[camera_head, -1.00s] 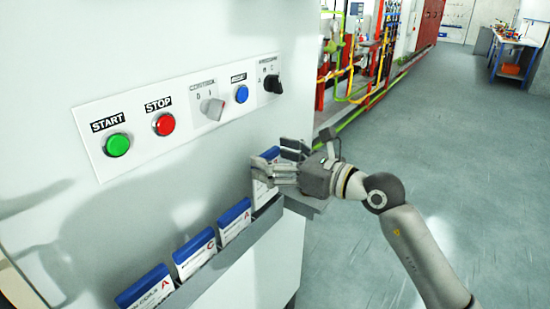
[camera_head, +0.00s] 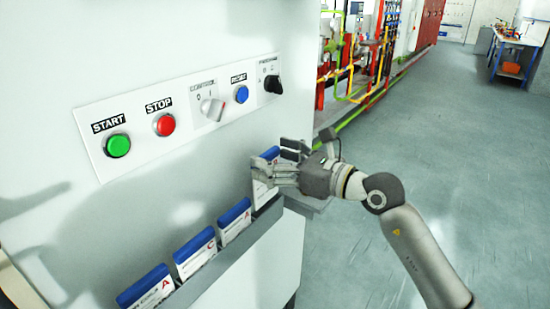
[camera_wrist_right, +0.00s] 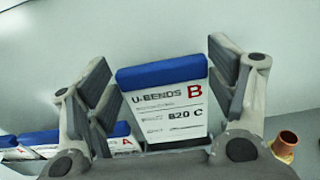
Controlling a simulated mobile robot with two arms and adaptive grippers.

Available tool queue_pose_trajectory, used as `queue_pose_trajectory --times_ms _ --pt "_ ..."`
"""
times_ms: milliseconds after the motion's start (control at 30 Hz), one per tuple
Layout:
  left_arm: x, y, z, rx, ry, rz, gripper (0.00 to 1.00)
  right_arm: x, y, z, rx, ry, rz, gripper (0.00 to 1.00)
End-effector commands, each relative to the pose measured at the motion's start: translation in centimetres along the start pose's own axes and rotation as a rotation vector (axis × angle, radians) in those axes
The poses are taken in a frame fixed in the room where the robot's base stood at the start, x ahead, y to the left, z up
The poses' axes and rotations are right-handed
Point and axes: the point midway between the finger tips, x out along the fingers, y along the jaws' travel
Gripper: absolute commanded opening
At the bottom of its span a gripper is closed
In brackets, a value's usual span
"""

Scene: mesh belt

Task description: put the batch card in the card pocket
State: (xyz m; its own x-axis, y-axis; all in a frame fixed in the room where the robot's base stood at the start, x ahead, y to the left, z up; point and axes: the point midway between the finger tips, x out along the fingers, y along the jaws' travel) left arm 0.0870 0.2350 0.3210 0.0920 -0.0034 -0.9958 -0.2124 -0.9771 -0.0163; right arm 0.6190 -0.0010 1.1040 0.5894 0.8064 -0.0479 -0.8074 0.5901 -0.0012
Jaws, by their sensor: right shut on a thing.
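The batch card is white with a blue top edge (camera_head: 264,192), and in the right wrist view the card (camera_wrist_right: 168,104) reads "U-BENDS B 820 C". My right gripper (camera_head: 277,167) is shut on it, with one finger pad at each side of the card in the wrist view (camera_wrist_right: 165,95). The card stands roughly upright at the right end of a grey card rack (camera_head: 238,262) on the cabinet front. Its lower edge is hidden, so I cannot tell how deep it sits in a pocket. My left gripper is not in view.
Several other blue-topped cards (camera_head: 194,254) stand in the rack to the left. Above is a panel with a green START button (camera_head: 118,146), a red STOP button (camera_head: 165,125), a blue button (camera_head: 241,94) and switches. Open floor (camera_head: 460,170) lies to the right.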

Motion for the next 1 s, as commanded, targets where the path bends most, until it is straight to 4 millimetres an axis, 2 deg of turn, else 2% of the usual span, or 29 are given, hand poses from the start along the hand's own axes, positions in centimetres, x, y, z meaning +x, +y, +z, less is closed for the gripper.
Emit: queue_pose_trajectory --times_ms 1000 --pt "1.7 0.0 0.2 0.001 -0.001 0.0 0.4 0.1 0.0 -2.4 0.001 0.0 0.0 0.54"
